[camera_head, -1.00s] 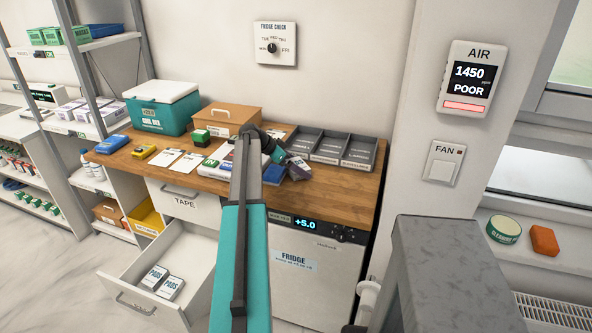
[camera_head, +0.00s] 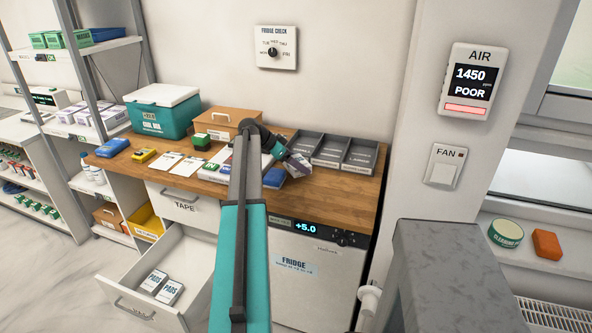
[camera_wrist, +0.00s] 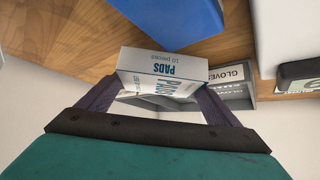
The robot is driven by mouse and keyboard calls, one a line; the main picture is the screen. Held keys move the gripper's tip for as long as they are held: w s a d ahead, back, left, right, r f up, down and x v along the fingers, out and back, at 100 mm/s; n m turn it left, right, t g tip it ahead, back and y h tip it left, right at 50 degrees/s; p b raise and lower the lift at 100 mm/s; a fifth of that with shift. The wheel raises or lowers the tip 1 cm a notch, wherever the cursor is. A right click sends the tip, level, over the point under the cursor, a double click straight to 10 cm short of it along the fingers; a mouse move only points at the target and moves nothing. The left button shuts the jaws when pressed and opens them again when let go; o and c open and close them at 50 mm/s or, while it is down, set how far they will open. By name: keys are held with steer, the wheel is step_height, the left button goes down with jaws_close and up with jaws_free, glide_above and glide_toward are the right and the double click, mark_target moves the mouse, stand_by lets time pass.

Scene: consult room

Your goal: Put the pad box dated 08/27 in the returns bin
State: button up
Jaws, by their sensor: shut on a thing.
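My gripper (camera_wrist: 160,88) is shut on a white pad box (camera_wrist: 150,66) with blue lettering in the wrist view; its print reads PADS, 10 pieces, upside down. No date is readable on it. In the head view my gripper (camera_head: 289,157) holds this box (camera_head: 299,163) over the right part of the wooden counter, in front of the grey trays. Two other pad boxes (camera_head: 153,281) (camera_head: 170,291) lie in the open drawer (camera_head: 205,275) below the counter. I cannot tell which bin is the returns bin; a yellow bin (camera_head: 146,222) stands on the low shelf at left, its label unreadable.
Grey labelled trays (camera_head: 360,157) line the counter's back right; one reads GLOVES in the wrist view. A cool box (camera_head: 160,115), wooden box (camera_head: 225,124), papers and small boxes crowd the counter (camera_head: 330,205). A blue item (camera_head: 274,178) lies near the held box.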

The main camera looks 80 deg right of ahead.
steer(key=shift+r+b, duration=0.75)
steer(key=shift+r, duration=2.75)
